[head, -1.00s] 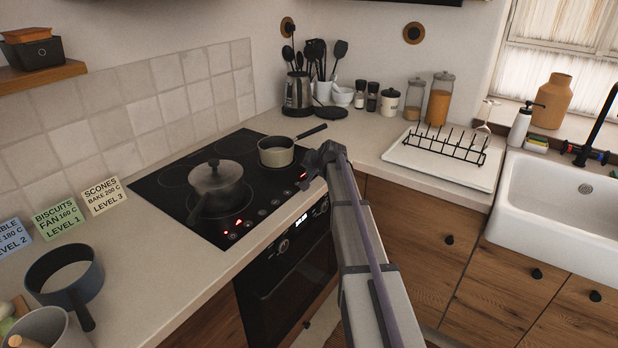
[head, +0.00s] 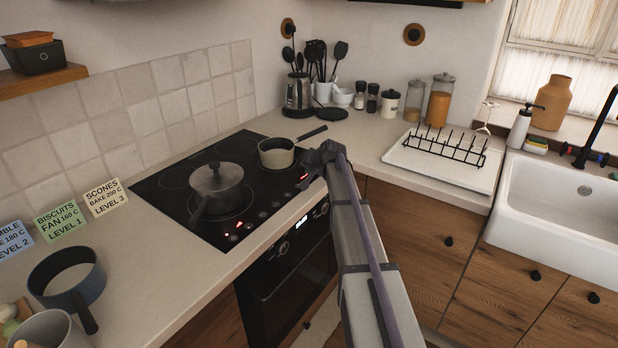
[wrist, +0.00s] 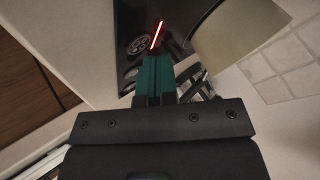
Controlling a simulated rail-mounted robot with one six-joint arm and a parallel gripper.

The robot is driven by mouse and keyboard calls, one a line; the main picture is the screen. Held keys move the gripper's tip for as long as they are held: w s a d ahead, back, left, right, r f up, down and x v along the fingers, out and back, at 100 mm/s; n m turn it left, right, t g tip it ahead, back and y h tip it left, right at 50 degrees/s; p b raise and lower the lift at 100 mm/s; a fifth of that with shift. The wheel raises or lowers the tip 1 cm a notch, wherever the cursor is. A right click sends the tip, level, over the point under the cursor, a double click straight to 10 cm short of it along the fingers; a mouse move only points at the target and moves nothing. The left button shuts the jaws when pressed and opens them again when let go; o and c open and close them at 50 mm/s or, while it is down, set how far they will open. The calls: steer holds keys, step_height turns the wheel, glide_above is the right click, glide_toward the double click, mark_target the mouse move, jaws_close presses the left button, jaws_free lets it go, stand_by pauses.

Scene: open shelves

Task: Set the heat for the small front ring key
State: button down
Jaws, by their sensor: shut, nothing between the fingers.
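The black glass hob (head: 262,208) is set in the worktop, with a row of small touch keys along its front edge. Red marks glow on it at the front left and at the right end, by my gripper. In the wrist view, a round key with a ring symbol (wrist: 138,45) lies on the hob (wrist: 128,14) beside a glowing red bar (wrist: 157,35). My gripper (head: 304,182) is over the hob's front right corner. Its teal fingers (wrist: 155,62) are shut and empty, with the tips close to the key and red bar. I cannot tell whether they touch the glass.
A dark lidded pot (head: 217,187) stands at the front left. The oven (head: 290,275) is below. A drying rack (head: 445,145) stands right.

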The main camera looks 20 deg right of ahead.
step_height(320, 180, up, 5)
steer(key=p, duration=0.5)
stand_by(2.6)
